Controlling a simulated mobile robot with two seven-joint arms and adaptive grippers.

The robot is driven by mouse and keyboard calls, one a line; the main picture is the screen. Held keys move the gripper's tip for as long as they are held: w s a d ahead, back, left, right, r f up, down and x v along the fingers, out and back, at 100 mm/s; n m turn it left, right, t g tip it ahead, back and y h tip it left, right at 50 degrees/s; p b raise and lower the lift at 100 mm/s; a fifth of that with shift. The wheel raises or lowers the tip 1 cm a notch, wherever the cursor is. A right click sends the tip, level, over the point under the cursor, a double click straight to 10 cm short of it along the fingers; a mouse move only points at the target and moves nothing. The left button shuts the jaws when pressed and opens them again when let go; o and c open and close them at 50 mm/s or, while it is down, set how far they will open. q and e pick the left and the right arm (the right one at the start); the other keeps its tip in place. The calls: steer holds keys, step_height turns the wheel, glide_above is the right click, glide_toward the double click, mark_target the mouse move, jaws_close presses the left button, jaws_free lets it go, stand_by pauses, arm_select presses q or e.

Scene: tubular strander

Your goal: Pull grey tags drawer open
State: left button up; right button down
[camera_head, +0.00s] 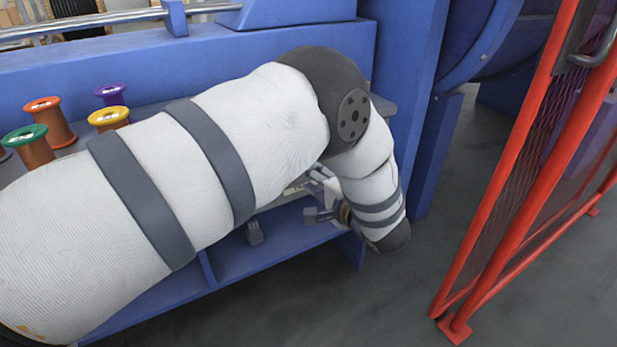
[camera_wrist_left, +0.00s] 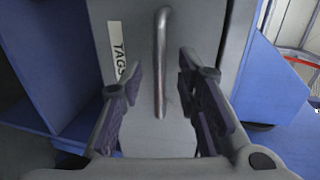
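The grey tags drawer (camera_wrist_left: 205,30) fills the middle of the left wrist view, with a white TAGS label (camera_wrist_left: 118,48) and a metal bar handle (camera_wrist_left: 160,45). My left gripper (camera_wrist_left: 160,78) is open, with one finger on each side of the handle's end. I see a gap between each finger and the bar. In the head view my left gripper (camera_head: 323,203) is partly hidden behind my left arm at the bench's end. The arm hides most of the drawer there, so I cannot tell how far it stands out. My right gripper is out of view.
A blue bench shelf (camera_head: 280,245) lies below the drawer. Several copper spools with coloured rims, including a green-rimmed one (camera_head: 30,147), stand on the bench top at left. A red mesh guard (camera_head: 510,180) stands at right. The grey floor (camera_head: 400,290) between is clear.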

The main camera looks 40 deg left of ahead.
arm_select(q)
steer(key=x, duration=0.3)
steer(key=shift+w+a, duration=0.1)
steer(key=shift+c, duration=0.6)
jaws_close()
